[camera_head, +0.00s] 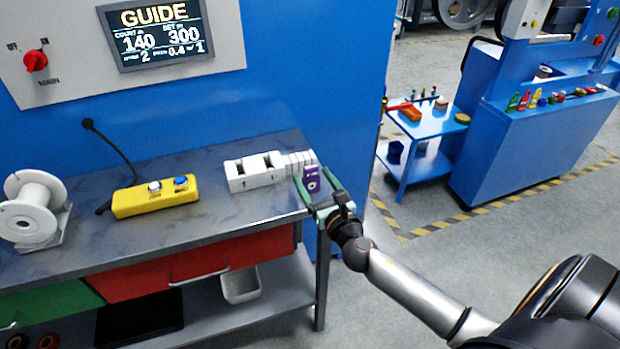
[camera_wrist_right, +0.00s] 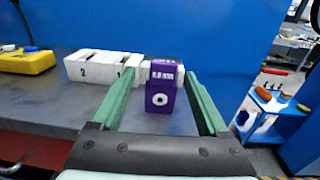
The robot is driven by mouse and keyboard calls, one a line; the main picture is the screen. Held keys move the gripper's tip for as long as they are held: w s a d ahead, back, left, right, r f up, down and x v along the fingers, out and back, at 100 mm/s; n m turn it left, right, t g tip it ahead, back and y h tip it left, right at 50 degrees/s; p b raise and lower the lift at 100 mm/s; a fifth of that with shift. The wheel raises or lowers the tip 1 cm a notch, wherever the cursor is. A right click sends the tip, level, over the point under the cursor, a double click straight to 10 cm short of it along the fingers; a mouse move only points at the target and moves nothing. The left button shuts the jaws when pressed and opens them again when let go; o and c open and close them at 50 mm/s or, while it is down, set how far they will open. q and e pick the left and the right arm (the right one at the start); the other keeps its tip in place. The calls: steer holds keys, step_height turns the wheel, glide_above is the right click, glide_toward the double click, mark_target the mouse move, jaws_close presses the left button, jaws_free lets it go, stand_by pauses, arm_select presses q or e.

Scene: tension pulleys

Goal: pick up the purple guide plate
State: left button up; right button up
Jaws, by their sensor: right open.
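The purple guide plate (camera_head: 312,181) stands upright at the right end of the grey workbench, beside a white slotted block (camera_head: 256,172). In the right wrist view the purple guide plate (camera_wrist_right: 160,88) shows a white label and a white ring with a dark hole. My right gripper (camera_head: 317,190) is open, with its green fingers on either side of the plate. The right wrist view shows the fingers (camera_wrist_right: 160,95) with gaps to the plate on both sides. The plate's back is hidden. My left gripper is not in view.
A yellow button box (camera_head: 155,198) and a white spool (camera_head: 33,208) stand farther left on the bench (camera_head: 190,232). A blue machine wall (camera_head: 300,80) rises behind. A blue cart (camera_head: 425,125) with small items stands at the right, beyond open floor.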

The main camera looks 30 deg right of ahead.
steer(key=shift+w+d+f, duration=0.1)
steer(key=shift+w+d, duration=0.15)
steer(key=shift+w, duration=0.75)
steer(key=shift+w+d+f, duration=0.1)
steer(key=shift+w+d, duration=0.1)
steer(key=shift+w, duration=0.8)
steer(key=shift+w+d, duration=0.25)
steer(key=shift+w, duration=0.75)
steer(key=shift+c, duration=0.2)
jaws_close()
